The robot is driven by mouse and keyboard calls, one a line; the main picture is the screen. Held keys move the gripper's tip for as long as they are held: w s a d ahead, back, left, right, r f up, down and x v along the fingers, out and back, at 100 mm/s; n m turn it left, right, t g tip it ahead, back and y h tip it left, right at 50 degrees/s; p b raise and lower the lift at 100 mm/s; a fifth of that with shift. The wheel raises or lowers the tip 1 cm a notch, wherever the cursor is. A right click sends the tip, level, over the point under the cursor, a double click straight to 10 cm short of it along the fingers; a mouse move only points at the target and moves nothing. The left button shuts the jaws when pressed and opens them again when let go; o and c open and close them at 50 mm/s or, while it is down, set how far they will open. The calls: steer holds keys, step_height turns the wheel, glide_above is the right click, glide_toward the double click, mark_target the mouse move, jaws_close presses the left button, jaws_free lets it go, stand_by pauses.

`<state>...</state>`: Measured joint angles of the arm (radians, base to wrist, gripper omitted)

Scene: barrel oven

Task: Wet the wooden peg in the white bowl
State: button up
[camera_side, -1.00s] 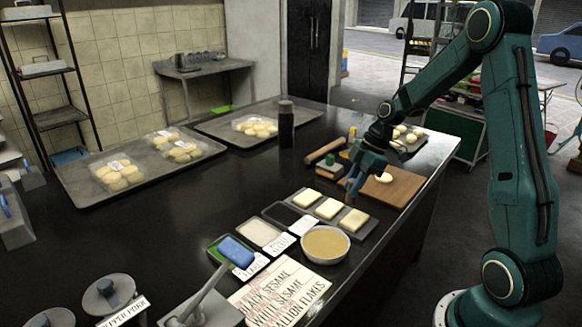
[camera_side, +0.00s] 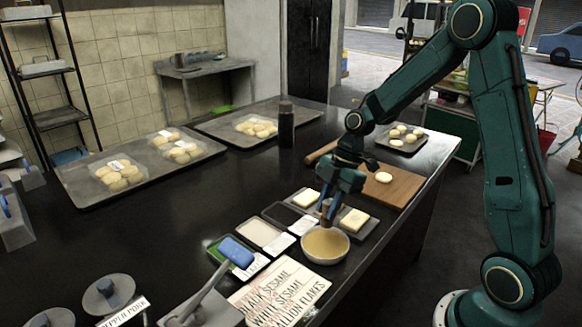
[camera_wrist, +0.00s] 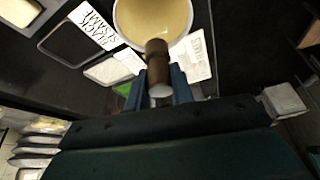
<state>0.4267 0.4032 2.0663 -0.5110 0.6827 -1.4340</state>
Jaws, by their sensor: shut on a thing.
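The white bowl (camera_side: 326,258) stands on the dark counter and holds a tan liquid. In the wrist view the bowl (camera_wrist: 118,30) is at the top centre. My gripper (camera_side: 327,216) is just above the bowl's far rim in the side view. The brown wooden peg (camera_wrist: 158,66) is between the blue fingers of my gripper (camera_wrist: 160,88) in the wrist view, shut in them. The peg's far end overlaps the near part of the bowl there. I cannot tell whether it touches the liquid. In the side view the peg is mostly hidden by the fingers.
A dark tray with pale square pieces (camera_side: 354,221) lies right beside the bowl. Small topping trays (camera_side: 258,233), one with a blue-handled tool (camera_side: 236,252), are to its left. A lettered sheet (camera_side: 285,290) lies in front. A wooden board (camera_side: 400,186) is behind right.

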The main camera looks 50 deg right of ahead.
mark_target(327, 227)
steer(key=shift+f, duration=2.85)
steer(key=shift+f, duration=0.65)
stand_by(0.8)
steer(key=shift+r, duration=0.1)
steer(key=shift+r, duration=3.5)
